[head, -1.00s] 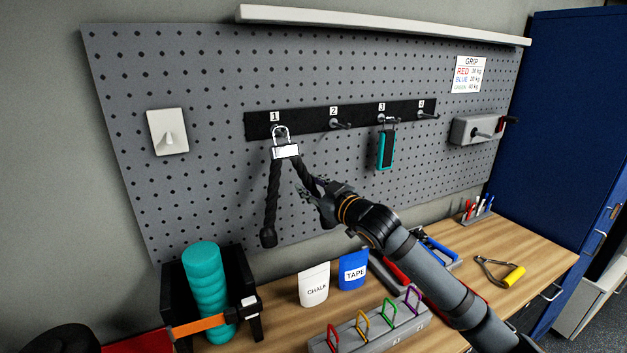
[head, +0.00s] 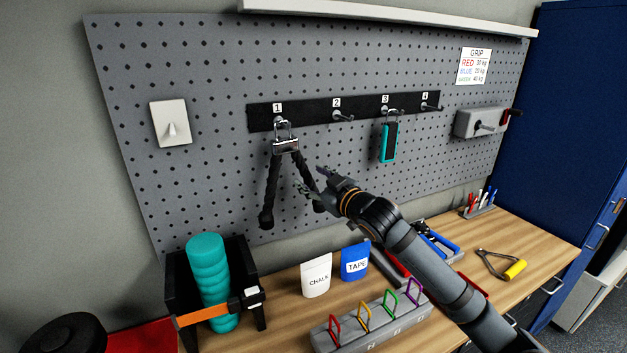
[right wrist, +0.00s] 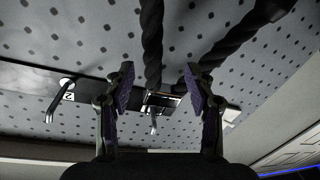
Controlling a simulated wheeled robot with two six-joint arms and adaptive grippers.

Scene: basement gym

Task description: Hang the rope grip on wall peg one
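The rope grip (head: 272,190) is a black two-strand rope with a metal head and shackle (head: 285,140). It hangs against the pegboard below label 1, with its shackle loop at wall peg one (head: 277,122); the loop appears to be over the peg. Both strands hang down and spread apart. My right gripper (head: 313,183) is open beside the right strand. In the right wrist view the fingers (right wrist: 160,88) are spread and clasp nothing, with the rope strands (right wrist: 152,42) beyond them. My left gripper is not in view.
A teal-and-black item (head: 389,143) hangs on peg 3. Pegs 2 (head: 343,116) and 4 (head: 431,107) are bare. The bench (head: 285,310) below holds a chalk bag (head: 316,276), a tape pouch (head: 355,262), a teal roller (head: 208,270) and a block with coloured clips (head: 372,325).

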